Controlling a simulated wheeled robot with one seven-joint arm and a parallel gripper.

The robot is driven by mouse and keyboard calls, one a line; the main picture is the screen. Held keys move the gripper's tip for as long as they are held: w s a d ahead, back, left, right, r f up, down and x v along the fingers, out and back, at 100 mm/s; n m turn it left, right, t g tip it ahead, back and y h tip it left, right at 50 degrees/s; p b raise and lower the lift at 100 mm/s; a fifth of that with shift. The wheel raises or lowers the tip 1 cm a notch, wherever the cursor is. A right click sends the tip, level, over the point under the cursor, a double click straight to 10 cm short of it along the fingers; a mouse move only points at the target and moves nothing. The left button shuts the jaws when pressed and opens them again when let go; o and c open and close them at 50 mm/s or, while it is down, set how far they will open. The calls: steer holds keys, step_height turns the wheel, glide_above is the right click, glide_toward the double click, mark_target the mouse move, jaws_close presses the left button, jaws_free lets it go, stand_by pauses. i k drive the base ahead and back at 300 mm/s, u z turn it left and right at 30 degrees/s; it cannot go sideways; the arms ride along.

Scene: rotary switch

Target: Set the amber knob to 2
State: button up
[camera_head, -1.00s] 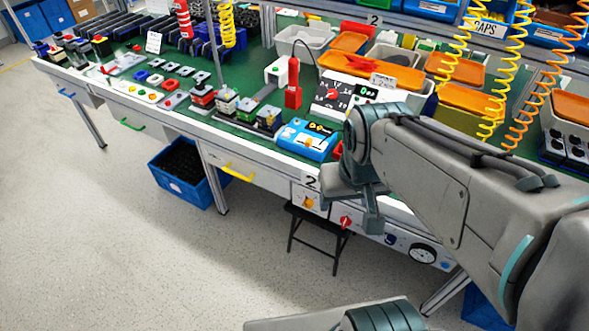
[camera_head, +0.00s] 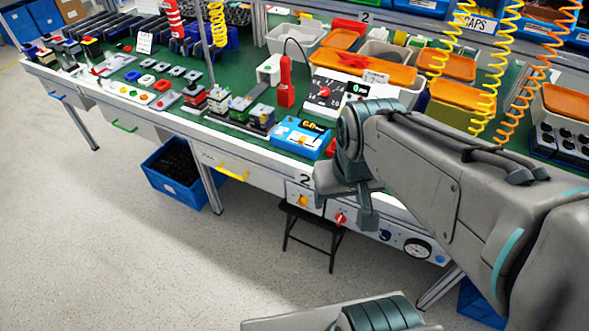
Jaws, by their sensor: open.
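An amber knob (camera_head: 303,200) sits on a white panel on the bench's front face, below a label "2". It is small, and its pointer setting is too fine to read. A red knob (camera_head: 340,218) is on the panel just to its right. My gripper (camera_head: 346,203) hangs in front of the bench front, just right of the amber knob and close above the red one in the picture. It is open and holds nothing visible. Its distance from the panel is hard to tell.
A blue device (camera_head: 302,137) with its own small orange knob stands on the bench top above. A dark stool (camera_head: 313,233) stands below the panel. A black-and-white dial (camera_head: 417,249) is further right. A blue crate (camera_head: 180,170) is under the bench. The floor at left is clear.

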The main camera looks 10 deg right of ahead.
mark_target(303, 201)
steer(key=u, duration=0.05)
steer(key=k, duration=1.1)
steer(key=z, duration=0.75)
steer(key=i, duration=1.15)
steer(key=u, duration=1)
steer(key=i, duration=0.25)
steer(key=u, duration=0.25)
